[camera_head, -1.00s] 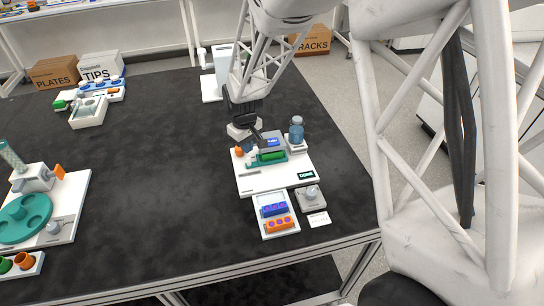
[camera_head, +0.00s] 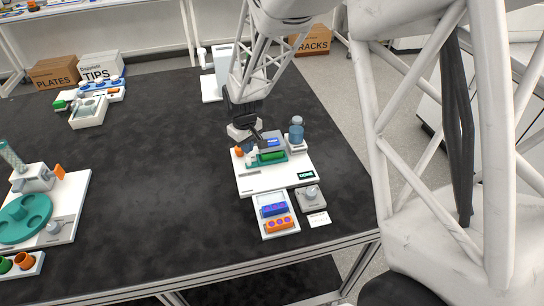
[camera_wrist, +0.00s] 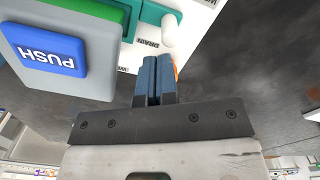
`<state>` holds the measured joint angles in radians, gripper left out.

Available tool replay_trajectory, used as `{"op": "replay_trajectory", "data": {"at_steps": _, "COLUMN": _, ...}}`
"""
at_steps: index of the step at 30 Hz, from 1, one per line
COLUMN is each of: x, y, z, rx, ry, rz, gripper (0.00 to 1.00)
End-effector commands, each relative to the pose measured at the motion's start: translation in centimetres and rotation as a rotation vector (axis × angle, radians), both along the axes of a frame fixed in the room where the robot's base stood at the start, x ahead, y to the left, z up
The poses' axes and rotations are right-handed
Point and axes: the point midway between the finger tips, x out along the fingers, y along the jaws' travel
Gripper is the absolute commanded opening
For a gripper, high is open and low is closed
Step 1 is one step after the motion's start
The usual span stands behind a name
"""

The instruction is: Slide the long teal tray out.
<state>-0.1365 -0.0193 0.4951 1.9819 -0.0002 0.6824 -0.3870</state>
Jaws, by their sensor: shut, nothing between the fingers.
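The teal tray (camera_head: 263,162) lies in the white station (camera_head: 262,182) on the bench, with a bright green bar (camera_head: 271,156) along it. A teal part at the top of the wrist view (camera_wrist: 150,13) looks like the same tray, cut by the frame edge. My gripper (camera_head: 259,139) is at the back of the station, beside a grey block with a blue PUSH button (camera_wrist: 47,50). In the wrist view, my fingertips (camera_wrist: 158,62) are together and empty, just below a white rounded peg (camera_wrist: 168,30). Whether they touch anything is unclear.
A white rack with purple and orange holders (camera_head: 275,224) and a small grey device (camera_head: 310,198) stand in front.

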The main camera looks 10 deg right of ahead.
Motion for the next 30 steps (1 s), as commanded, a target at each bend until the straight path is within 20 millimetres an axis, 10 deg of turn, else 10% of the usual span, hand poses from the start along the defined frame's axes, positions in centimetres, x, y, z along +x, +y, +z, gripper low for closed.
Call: {"op": "replay_trajectory", "data": {"at_steps": 30, "x": -0.2, "y": 0.0, "z": -3.5, "rx": 0.0, "ry": 0.004, "rz": 0.0, "gripper": 0.0}}
